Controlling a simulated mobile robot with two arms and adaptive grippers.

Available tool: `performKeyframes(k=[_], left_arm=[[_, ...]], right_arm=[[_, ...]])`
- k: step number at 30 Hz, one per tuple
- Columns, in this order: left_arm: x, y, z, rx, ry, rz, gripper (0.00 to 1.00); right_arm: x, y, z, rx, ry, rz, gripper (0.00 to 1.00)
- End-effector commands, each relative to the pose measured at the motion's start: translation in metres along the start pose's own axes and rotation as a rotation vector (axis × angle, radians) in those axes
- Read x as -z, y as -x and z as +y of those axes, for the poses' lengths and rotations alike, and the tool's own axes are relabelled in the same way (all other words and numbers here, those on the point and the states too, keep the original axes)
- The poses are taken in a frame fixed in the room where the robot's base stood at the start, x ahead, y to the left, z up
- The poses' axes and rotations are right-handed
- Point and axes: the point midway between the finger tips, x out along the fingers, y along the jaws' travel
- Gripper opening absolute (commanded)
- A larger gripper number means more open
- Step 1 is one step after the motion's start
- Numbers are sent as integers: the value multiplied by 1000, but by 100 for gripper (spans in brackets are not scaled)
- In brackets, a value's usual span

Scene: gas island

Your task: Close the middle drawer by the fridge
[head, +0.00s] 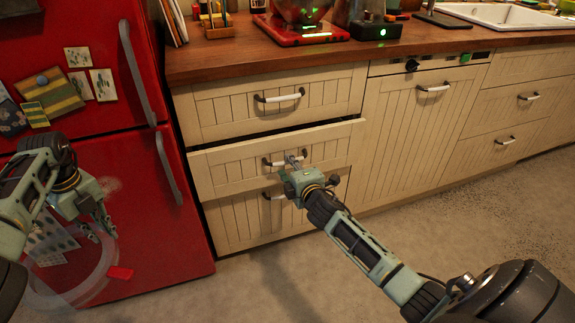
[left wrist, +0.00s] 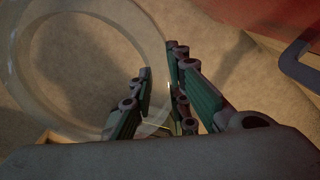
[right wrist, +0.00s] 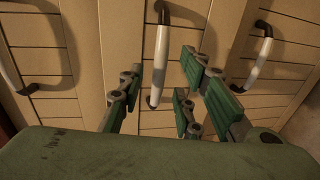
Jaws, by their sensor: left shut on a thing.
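The middle drawer (head: 225,170) by the fridge stands a little way out, with a dark gap above its front. Its pale bar handle (head: 285,160) is partly behind my right gripper (head: 293,165). In the right wrist view, a handle (right wrist: 160,60) shows between the spread fingers of my right gripper (right wrist: 168,85). The fingers are apart and hold nothing; I cannot tell whether they touch the drawer. My left gripper (head: 104,222), at the lower left before the fridge, is shut on a see-through ring (left wrist: 164,85). The left wrist view shows its fingers (left wrist: 158,75) at the ring's edge.
The red fridge (head: 90,140) stands left of the drawers. The top drawer (head: 215,108) and bottom drawer (head: 235,225) are above and below the middle one. A wooden counter (head: 230,60) runs above. Open floor (head: 280,285) lies in front.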

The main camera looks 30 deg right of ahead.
Motion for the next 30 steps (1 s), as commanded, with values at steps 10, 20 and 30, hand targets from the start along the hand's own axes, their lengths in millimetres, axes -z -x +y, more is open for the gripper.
performKeyframes(k=[10, 20, 30], left_arm=[[0, -9, 0, 0, -1, 0, 0], [0, -8, 0, 0, -1, 0, 0], [0, -8, 0, 0, -1, 0, 0]], right_arm=[[0, -32, 0, 0, 2, 0, 32], [0, -32, 0, 0, 1, 0, 28], [0, -32, 0, 0, 1, 0, 0]])
